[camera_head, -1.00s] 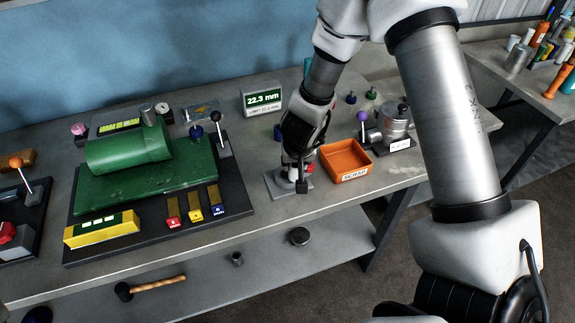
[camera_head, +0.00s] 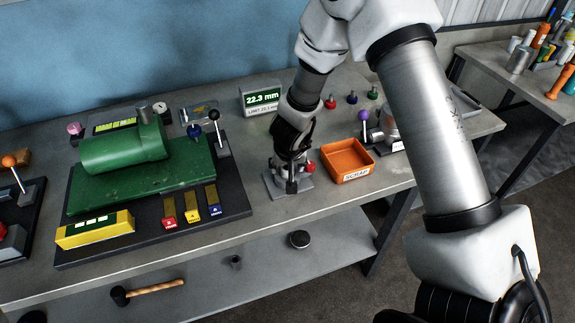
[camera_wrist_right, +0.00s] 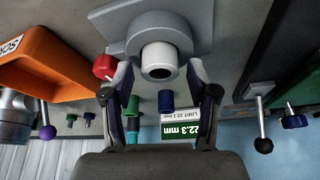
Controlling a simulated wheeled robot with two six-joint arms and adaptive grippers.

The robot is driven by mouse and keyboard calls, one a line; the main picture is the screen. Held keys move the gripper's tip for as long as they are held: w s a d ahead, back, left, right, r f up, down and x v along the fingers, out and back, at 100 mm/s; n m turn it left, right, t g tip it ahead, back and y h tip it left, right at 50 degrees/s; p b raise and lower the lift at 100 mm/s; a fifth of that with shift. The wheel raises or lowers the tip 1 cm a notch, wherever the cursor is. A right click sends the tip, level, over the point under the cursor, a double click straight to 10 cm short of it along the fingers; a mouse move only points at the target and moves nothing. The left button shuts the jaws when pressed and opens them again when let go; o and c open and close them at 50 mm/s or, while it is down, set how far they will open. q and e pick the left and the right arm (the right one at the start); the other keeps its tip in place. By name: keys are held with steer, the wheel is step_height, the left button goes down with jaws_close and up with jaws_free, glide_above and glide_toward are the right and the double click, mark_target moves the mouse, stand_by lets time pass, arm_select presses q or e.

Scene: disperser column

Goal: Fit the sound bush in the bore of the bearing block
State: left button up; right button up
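In the wrist view a pale hollow bush (camera_wrist_right: 160,59) stands in the round grey boss of a grey block (camera_wrist_right: 128,20), apparently the bearing block. A red knob (camera_wrist_right: 104,67) sits beside the boss. My right gripper (camera_wrist_right: 159,74) has its fingers on either side of the bush, with gaps showing on both sides. In the head view this right gripper (camera_head: 291,184) is low over the block's grey base plate (camera_head: 270,187) and hides the bush. I cannot tell whether the bush is fully seated. My left gripper is out of view.
An orange scrap tray (camera_head: 349,176) stands close right of the block. A display (camera_head: 262,98) behind reads 22.3 mm. A green machine (camera_head: 125,150) with levers and coloured keys is left. Red, blue and green knobs (camera_head: 351,97) stand behind. Some bare bench lies in front.

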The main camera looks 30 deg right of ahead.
steer(key=shift+r, duration=0.3)
steer(key=p+v, duration=0.5)
steer(key=v, duration=0.7)
steer(key=s+f+n+g, duration=0.1)
steer(key=s+f+n, duration=0.1)
steer(key=s+f, duration=0.5)
steer(key=s+f+n+g, duration=0.1)
steer(key=s+f, duration=0.4)
steer(key=f, duration=0.5)
steer(key=s+a+f+n+g+y, duration=0.1)
steer(key=s+a+f, duration=0.25)
steer(key=s, duration=0.25)
steer(key=s+a+f+n+g+y, duration=0.1)
steer(key=s+a+f, duration=0.25)
steer(key=s, duration=0.25)
step_height(320, 180, down, 7)
steer(key=b, duration=0.7)
steer(key=shift+d+f+b, duration=0.25)
steer(key=shift+d+b, duration=0.05)
steer(key=shift+d, duration=0.1)
